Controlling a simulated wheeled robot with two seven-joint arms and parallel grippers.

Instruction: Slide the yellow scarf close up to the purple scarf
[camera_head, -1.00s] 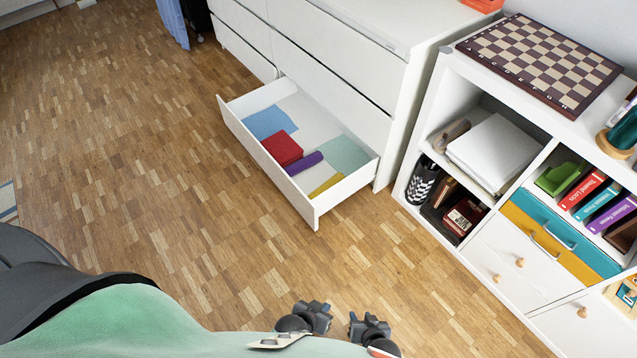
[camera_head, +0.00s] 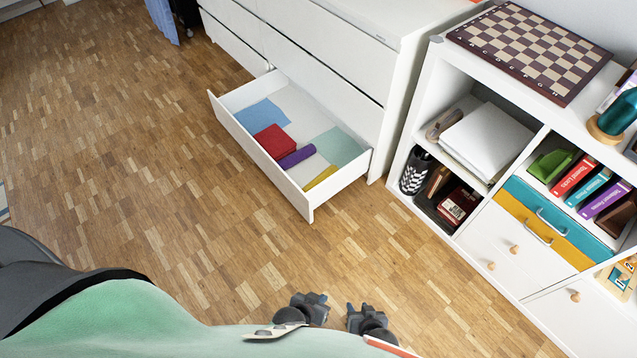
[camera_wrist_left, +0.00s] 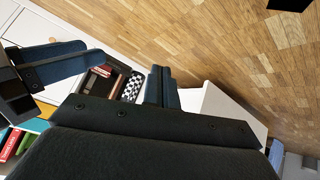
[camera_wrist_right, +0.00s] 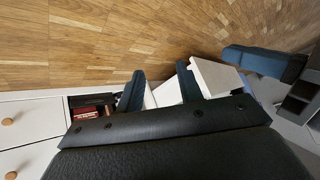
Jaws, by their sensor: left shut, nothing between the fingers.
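The yellow scarf (camera_head: 320,178) lies in the open white drawer (camera_head: 259,155), close to its right end wall. The purple scarf (camera_head: 297,157) is a small roll to its left, beside a red folded cloth (camera_head: 272,142). A strip of bare drawer floor separates yellow from purple. My left gripper (camera_head: 315,302) and right gripper (camera_head: 362,310) are low in the head view, well short of the drawer and empty. In the left wrist view the left fingers (camera_wrist_left: 161,86) are together. In the right wrist view the right fingers (camera_wrist_right: 160,88) stand apart.
A blue cloth (camera_head: 262,114) and a pale green cloth (camera_head: 338,146) also lie in the drawer. The white dresser (camera_head: 340,75) is behind it. A shelf unit (camera_head: 425,100) with a chessboard (camera_head: 530,48) stands to the right. The wooden floor before the drawer is clear.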

